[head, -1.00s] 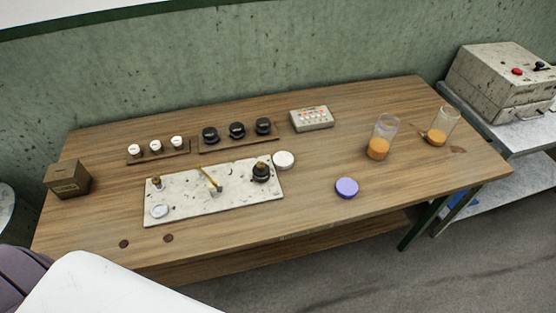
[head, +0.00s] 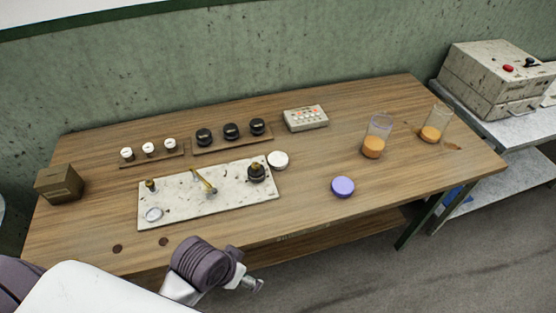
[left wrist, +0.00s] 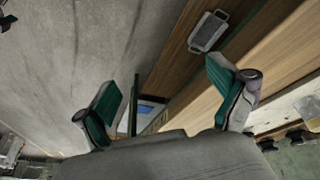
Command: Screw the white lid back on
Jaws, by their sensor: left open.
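The white lid (head: 278,160) lies flat on the wooden table, touching or very close to the right end of the speckled panel. A purple lid (head: 343,187) lies nearer the front edge. Two clear jars with orange contents stand at the right of the table: the left jar (head: 373,148) and the right jar (head: 432,134). Neither shows a lid on top. My left gripper (left wrist: 163,75) is open and empty in the left wrist view, with its green-padded fingers wide apart, below or in front of the table edge. My right gripper is not in view.
The speckled panel (head: 225,208) carries knobs and a brass lever. Black knobs (head: 231,131), white knobs (head: 148,148) and a button box (head: 305,118) stand behind it. A brown box (head: 59,184) is at the left. A grey machine (head: 490,75) sits on the side table. The table's front right is clear.

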